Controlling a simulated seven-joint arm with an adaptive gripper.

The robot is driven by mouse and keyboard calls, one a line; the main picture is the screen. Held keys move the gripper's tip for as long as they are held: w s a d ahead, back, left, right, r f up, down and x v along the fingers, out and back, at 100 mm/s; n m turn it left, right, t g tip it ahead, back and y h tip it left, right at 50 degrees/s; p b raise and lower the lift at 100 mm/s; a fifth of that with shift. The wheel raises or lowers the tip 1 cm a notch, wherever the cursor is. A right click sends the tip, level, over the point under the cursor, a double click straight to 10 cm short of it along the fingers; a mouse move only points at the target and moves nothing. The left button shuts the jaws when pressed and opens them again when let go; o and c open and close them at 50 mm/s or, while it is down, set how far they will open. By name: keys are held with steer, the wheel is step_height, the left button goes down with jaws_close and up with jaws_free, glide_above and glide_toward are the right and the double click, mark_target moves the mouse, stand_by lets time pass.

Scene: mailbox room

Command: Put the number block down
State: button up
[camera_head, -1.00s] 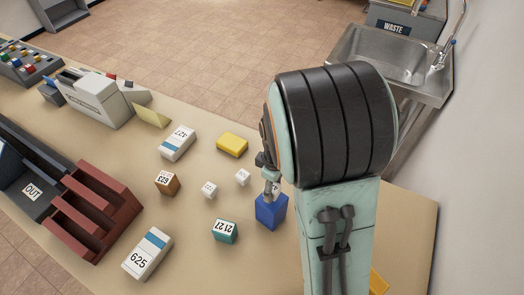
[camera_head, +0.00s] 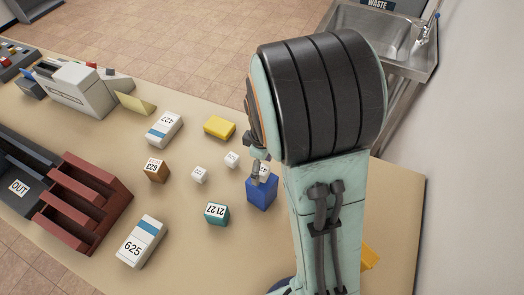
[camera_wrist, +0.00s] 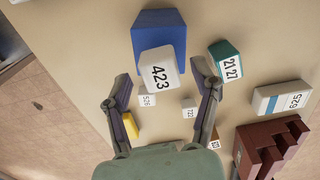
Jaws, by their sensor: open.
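A white number block marked 423 (camera_wrist: 160,75) shows between and just beyond my fingertips in the wrist view. It appears to rest on the blue block (camera_wrist: 160,35). In the head view its white face (camera_head: 264,171) shows at the top of the blue block (camera_head: 262,194), partly hidden by my gripper (camera_head: 256,170). In the wrist view my gripper (camera_wrist: 163,92) is open, with one finger on each side and visible gaps to the white block.
Nearby stand a teal 2127 block (camera_head: 216,213), small white cubes (camera_head: 199,174), a brown 623 block (camera_head: 156,171) and a yellow block (camera_head: 219,127). White-blue boxes (camera_head: 141,241), a red rack (camera_head: 84,204) and a dark OUT tray (camera_head: 18,188) lie to the left.

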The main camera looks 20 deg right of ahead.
mark_target(262, 171)
step_height(262, 171, up, 11)
steer(key=s+a+m, duration=0.2)
steer(key=s+m, duration=0.2)
steer(key=s, duration=0.4)
steer(key=s+a+m, duration=0.2)
steer(key=s+m, duration=0.1)
steer(key=s, duration=0.6)
steer(key=shift+s+a+f+m+y, duration=0.25)
steer(key=shift+a+m+y, duration=0.15)
